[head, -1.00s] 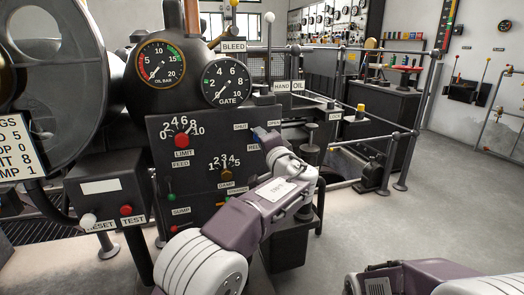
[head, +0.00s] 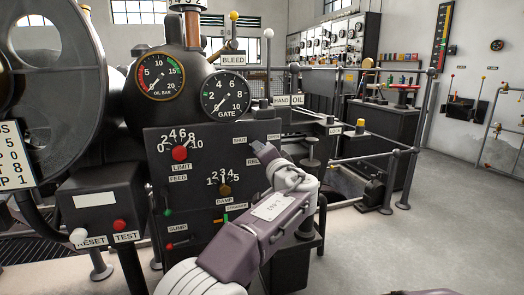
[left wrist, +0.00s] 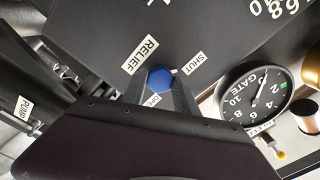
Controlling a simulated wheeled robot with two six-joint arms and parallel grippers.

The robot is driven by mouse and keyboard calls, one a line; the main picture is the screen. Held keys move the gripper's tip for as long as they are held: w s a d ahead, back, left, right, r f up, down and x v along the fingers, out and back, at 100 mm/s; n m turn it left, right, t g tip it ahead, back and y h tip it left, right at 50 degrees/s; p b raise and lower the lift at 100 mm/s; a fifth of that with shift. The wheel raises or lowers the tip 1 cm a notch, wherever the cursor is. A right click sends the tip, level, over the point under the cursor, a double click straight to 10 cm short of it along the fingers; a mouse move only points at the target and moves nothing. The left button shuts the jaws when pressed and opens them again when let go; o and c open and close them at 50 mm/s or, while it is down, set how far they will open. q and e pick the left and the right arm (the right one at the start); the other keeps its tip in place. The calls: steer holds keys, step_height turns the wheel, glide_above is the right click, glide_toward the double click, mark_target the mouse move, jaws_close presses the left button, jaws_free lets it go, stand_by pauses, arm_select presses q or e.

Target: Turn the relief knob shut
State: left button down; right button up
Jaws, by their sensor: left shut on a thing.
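The relief knob is a blue faceted knob (left wrist: 160,78) on the dark control panel (head: 168,200). In the left wrist view it sits between the two fingertips of my left gripper (left wrist: 160,86), which is shut on it. The RELIEF label (left wrist: 140,55) is beside it, the SHUT label (left wrist: 195,63) on one side, and the OPEN label (left wrist: 153,100) is partly covered by the fingers. A small pale mark shows at the knob's edge towards SHUT. In the head view my left gripper (head: 262,150) is at the panel's upper right and hides the knob. My right gripper is out of view.
The limit knob (head: 180,153) and damp knob (head: 225,190) are left of my left arm on the same panel. The gate gauge (head: 226,94) and oil gauge (head: 160,76) stand above. Railings (head: 372,155) are at the right, with open floor in front of them.

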arm_select(q)
steer(key=c, duration=0.9)
jaws_free()
steer(key=shift+a+r, duration=0.25)
steer(key=shift+r, duration=0.2)
steer(key=shift+c, duration=0.2)
steer(key=shift+d+f, duration=0.1)
steer(key=shift+f, duration=0.05)
steer(key=v, duration=0.9)
steer(key=shift+s, duration=0.2)
